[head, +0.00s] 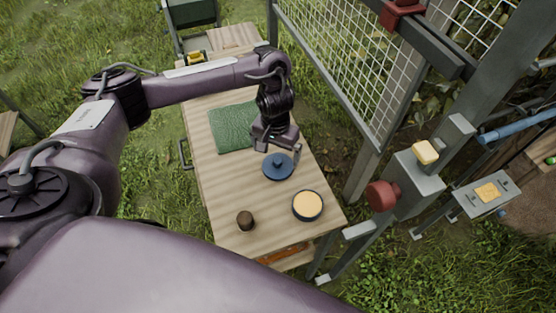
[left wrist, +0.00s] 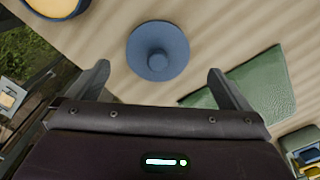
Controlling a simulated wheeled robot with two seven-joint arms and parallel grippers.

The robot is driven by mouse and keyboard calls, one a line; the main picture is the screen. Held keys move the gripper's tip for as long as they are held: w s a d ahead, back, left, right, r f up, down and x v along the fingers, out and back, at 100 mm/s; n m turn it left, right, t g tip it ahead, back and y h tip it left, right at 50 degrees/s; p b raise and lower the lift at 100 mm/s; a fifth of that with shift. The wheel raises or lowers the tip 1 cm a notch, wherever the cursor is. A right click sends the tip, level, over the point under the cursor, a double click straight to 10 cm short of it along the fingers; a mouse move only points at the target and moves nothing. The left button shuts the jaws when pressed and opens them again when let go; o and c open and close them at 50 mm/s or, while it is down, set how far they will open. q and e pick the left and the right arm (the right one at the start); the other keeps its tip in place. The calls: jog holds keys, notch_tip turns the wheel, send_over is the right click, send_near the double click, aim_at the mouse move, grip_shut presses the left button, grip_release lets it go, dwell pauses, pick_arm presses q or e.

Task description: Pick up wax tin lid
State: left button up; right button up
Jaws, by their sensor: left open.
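The wax tin lid (head: 278,166) is a blue disc with a raised round knob, lying on the wooden table. It also shows in the left wrist view (left wrist: 158,50), ahead of the fingers and between their lines. My left gripper (head: 282,152) is open and empty, just above and behind the lid in the head view. In the left wrist view its two fingertips (left wrist: 158,72) are spread wide, with the lid apart from them. The open wax tin (head: 307,205) with pale yellow wax stands to the lid's lower right. My right gripper is not in view.
A green mat (head: 232,127) lies left of the lid on the table (head: 220,185). A small dark brown cylinder (head: 245,220) stands near the front. A metal mesh frame (head: 335,70) and a post with a red knob (head: 381,195) stand close along the right side.

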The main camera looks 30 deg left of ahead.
aim_at(278, 160)
pick_arm(q)
notch_tip(278, 160, down, 2)
jog(key=shift+d+f+b, duration=0.15)
jog(key=shift+f+b, duration=0.1)
jog(key=shift+b, duration=0.15)
jog(key=shift+w+f, duration=0.2)
jog(key=shift+f, duration=0.6)
jog(key=shift+w+f, duration=0.2)
jog(key=shift+f, duration=0.75)
jog(key=shift+s, duration=0.1)
jog(key=shift+c, duration=0.9)
jog(key=c, duration=0.6)
jog(key=shift+c, duration=0.2)
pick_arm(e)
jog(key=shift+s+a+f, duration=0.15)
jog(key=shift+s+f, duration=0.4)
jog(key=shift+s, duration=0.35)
pick_arm(q)
jog(key=shift+r, duration=0.1)
